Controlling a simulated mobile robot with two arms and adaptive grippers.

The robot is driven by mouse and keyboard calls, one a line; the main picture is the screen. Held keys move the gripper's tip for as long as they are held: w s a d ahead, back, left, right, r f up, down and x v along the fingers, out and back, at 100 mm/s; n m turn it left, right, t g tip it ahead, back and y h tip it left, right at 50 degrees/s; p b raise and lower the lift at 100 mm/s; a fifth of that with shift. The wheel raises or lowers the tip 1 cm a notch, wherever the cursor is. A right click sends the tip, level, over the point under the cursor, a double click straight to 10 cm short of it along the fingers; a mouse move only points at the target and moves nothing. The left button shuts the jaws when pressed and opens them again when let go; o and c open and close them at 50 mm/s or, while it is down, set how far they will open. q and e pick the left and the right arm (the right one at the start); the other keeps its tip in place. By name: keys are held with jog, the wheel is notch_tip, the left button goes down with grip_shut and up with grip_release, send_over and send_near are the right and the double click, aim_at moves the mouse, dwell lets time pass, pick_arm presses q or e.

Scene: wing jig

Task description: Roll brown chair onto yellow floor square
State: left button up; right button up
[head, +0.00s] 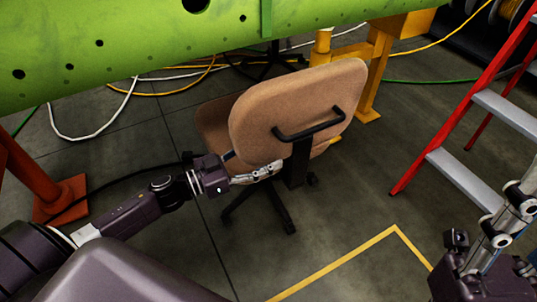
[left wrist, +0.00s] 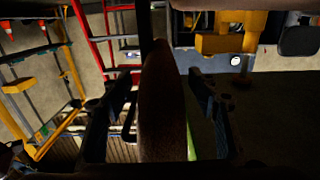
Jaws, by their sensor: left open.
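The brown chair (head: 298,108) stands on the grey floor with its backrest toward me and a black handle bar (head: 308,125) on its back. My left gripper (head: 256,173) is at the lower left edge of the backrest. In the left wrist view its two open fingers (left wrist: 160,112) lie on either side of the backrest's edge (left wrist: 162,100); I cannot tell whether they touch it. The yellow floor square (head: 335,262) shows as a taped corner in front of the chair; the chair base is outside it. My right gripper (head: 508,215) is at the lower right, away from the chair.
A green wing section (head: 130,45) spans the top, with a yellow stand (head: 375,65) behind the chair. A red stepladder (head: 465,100) stands at the right. An orange stand foot (head: 60,198) is at the left. Cables lie behind the chair. Floor inside the tape is clear where visible.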

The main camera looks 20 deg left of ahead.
pick_arm(q)
jog(key=shift+w+d, duration=0.4)
jog(key=shift+w, duration=0.2)
jog(key=shift+c, duration=0.3)
grip_shut()
